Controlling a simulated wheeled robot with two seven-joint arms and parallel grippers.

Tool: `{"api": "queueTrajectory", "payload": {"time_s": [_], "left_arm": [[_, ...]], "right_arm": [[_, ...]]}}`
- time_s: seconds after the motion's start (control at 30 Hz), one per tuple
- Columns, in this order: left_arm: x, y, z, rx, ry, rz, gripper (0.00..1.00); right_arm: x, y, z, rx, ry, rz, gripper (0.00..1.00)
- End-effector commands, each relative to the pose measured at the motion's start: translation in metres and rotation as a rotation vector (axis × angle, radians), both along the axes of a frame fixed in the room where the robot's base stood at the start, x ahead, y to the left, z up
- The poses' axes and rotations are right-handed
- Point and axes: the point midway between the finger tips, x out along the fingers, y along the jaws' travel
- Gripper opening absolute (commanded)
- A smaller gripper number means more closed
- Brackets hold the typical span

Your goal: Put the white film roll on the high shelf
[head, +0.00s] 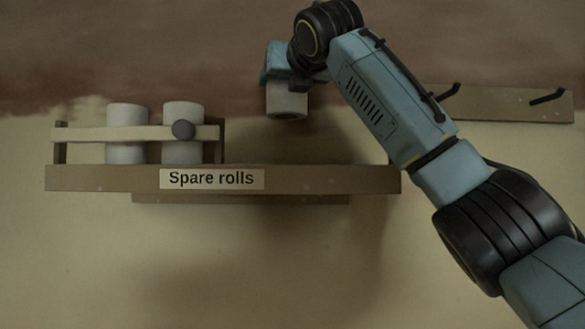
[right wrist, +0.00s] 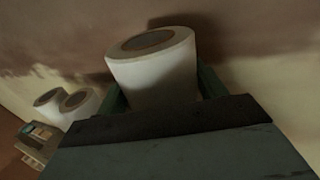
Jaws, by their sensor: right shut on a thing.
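The white film roll (head: 286,102) is held in my right gripper (head: 286,88), above the right part of the high shelf (head: 110,178). A gap shows between the roll's lower end and the shelf board in the head view. In the right wrist view the roll (right wrist: 155,75) stands between the two fingers, its hollow end showing. The shelf carries a "Spare rolls" label (head: 211,178). My left gripper is not in view.
Two other white rolls (head: 126,134) (head: 183,134) stand upright on the shelf's left part, behind a rail (head: 90,134) with a dark round knob (head: 183,130). The shelf's right part is bare. A board with dark hooks (head: 510,104) is on the wall at right.

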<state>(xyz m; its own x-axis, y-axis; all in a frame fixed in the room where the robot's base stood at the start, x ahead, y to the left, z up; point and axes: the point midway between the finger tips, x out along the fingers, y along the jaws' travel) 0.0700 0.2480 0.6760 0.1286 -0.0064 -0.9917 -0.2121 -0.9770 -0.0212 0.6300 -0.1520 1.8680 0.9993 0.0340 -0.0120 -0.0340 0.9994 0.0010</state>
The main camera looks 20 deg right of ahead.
Motion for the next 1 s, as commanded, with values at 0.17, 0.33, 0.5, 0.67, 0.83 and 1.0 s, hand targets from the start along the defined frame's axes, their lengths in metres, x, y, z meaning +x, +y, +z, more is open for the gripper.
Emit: {"api": "queueTrajectory", "payload": {"time_s": [0.17, 0.33, 0.5, 0.67, 0.83, 1.0], "left_arm": [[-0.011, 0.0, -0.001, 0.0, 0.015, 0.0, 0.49], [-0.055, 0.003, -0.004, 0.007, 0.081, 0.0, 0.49], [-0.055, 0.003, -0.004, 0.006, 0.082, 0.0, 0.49], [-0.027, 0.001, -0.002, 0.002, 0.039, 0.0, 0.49], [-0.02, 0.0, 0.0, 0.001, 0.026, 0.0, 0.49], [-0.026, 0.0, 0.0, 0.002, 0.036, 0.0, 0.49]], "right_arm": [[-0.001, 0.0, -0.019, -0.001, -0.004, 0.001, 0.38], [-0.001, 0.0, -0.045, -0.001, -0.003, 0.001, 0.38], [-0.001, 0.0, -0.057, 0.001, -0.004, 0.001, 0.38], [-0.001, -0.001, -0.079, 0.0, -0.001, 0.0, 0.38], [-0.002, 0.0, -0.096, 0.001, -0.004, 0.001, 0.38], [-0.002, 0.0, -0.097, 0.002, -0.004, 0.0, 0.38]]}}
